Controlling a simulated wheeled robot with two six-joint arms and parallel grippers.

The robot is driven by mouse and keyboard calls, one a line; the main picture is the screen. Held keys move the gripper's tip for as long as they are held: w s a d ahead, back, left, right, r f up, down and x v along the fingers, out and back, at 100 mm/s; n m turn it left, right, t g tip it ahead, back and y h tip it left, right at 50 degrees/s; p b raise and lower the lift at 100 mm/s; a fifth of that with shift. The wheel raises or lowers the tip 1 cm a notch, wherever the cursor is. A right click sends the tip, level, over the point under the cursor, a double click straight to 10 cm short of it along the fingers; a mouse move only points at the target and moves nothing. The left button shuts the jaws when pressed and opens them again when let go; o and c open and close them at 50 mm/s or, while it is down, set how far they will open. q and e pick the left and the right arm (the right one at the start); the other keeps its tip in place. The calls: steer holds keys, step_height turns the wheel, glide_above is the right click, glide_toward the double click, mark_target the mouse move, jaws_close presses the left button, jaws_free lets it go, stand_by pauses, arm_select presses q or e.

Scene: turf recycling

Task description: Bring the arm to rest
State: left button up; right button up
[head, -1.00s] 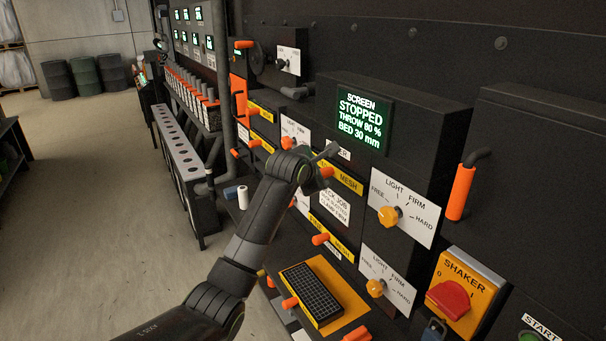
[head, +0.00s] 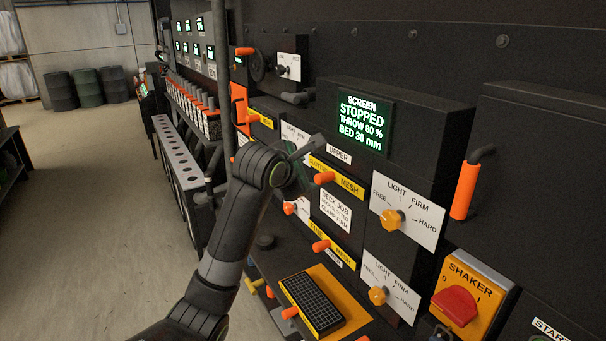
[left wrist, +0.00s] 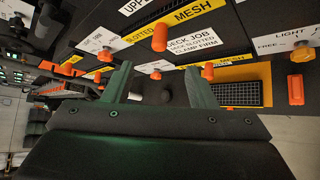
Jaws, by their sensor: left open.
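My left arm comes in from the bottom of the head view and rises in front of the machine. Its gripper (head: 304,160) is near the upper yellow mesh label and is partly hidden by my own wrist. In the left wrist view the two fingers of my left gripper (left wrist: 158,90) stand wide apart with nothing between them. They point toward the machine front with its orange handles. My right gripper is in neither view.
The machine front carries orange-tipped handles (head: 323,178), clamp knobs (head: 392,219), a red shaker switch (head: 455,305) and a stopped-screen display (head: 362,122). A black mesh panel (head: 312,301) lies on an orange board below. Open floor (head: 110,230) lies to the left.

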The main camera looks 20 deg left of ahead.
arm_select(q)
steer(key=shift+f, duration=0.1)
steer(key=s+a+f+m+g+b, duration=0.1)
steer(key=a+f+m+g, duration=0.15)
steer(key=f, duration=1.15)
steer(key=s+a+f+m+g+y+b, duration=0.1)
steer(key=s+a+f+m, duration=0.15)
steer(key=f, duration=1.15)
steer(key=s+a+f+m+g+b, duration=0.15)
steer(key=f+m, duration=0.25)
steer(key=f, duration=1)
steer(key=s+a+f+m+g, duration=0.1)
steer(key=s+a+f+m, duration=0.1)
steer(key=s+f, duration=0.65)
steer(key=s+a+f+m+g, duration=0.1)
steer(key=s+f+m, duration=0.3)
steer(key=f, duration=0.8)
steer(key=s+f+m+g, duration=0.1)
steer(key=s+f+m, duration=0.2)
steer(key=s, duration=1.1)
steer(key=s+f+m+g+b, duration=0.1)
steer(key=s+f+m, duration=0.2)
steer(key=s+f, duration=0.6)
steer(key=s+d+f+m+g+b, duration=0.1)
steer(key=s+f, duration=0.6)
steer(key=s, duration=1.2)
steer(key=shift+s+m+g+y, duration=0.25)
steer(key=shift+m+g+y, duration=0.25)
steer(key=shift+m, duration=0.5)
